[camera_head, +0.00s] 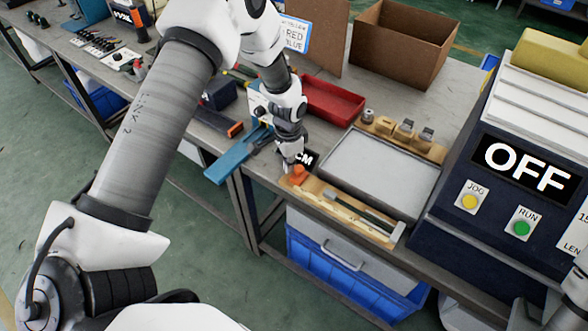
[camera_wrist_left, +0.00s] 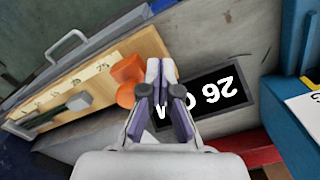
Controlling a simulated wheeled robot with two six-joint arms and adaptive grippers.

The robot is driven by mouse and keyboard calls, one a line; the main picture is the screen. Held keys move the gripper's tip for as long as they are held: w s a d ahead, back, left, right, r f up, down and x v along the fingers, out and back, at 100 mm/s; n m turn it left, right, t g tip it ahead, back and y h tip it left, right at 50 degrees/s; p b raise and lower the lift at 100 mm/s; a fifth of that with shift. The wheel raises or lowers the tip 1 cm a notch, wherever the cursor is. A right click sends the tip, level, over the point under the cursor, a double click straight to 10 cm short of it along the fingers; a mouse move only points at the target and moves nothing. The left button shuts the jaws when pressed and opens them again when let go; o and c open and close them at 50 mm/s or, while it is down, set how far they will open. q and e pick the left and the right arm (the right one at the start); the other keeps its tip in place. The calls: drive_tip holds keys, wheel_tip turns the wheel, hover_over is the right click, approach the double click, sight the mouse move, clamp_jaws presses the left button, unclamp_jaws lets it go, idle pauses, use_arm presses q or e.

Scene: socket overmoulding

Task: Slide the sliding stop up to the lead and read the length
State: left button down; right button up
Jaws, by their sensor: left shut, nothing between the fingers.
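The orange sliding stop (camera_head: 299,175) sits at the left end of the wooden measuring board (camera_head: 325,197). In the left wrist view the stop (camera_wrist_left: 127,78) is right beside my left fingers; I cannot tell whether they touch. My left gripper (camera_wrist_left: 157,68) is shut and empty, low over that end of the board. The lead (camera_head: 372,219) lies on the board towards its other end, well apart from the stop; its grey end piece (camera_wrist_left: 78,101) faces the stop. The black display (camera_wrist_left: 212,92) shows 26, upside down, with its unit letters partly behind the fingers. My right gripper is out of view.
A grey tray (camera_head: 340,181) lies behind the board, with a red bin (camera_head: 333,101) farther back. A blue fixture (camera_head: 234,160) stands left of my gripper. The machine marked OFF (camera_head: 450,188) stands at right. A blue crate (camera_head: 350,276) is below the table edge.

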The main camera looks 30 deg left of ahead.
use_arm(q)
drive_tip(key=shift+s+d, duration=0.15)
drive_tip(key=shift+d, duration=1.5)
drive_tip(key=shift+s+d, duration=0.15)
drive_tip(key=shift+d, duration=1.45)
drive_tip(key=shift+w+a, duration=0.1)
drive_tip(key=shift+a, duration=0.6)
wheel_tip(320, 180, up, 7)
drive_tip(key=p, duration=0.6)
drive_tip(key=shift+f, duration=0.1)
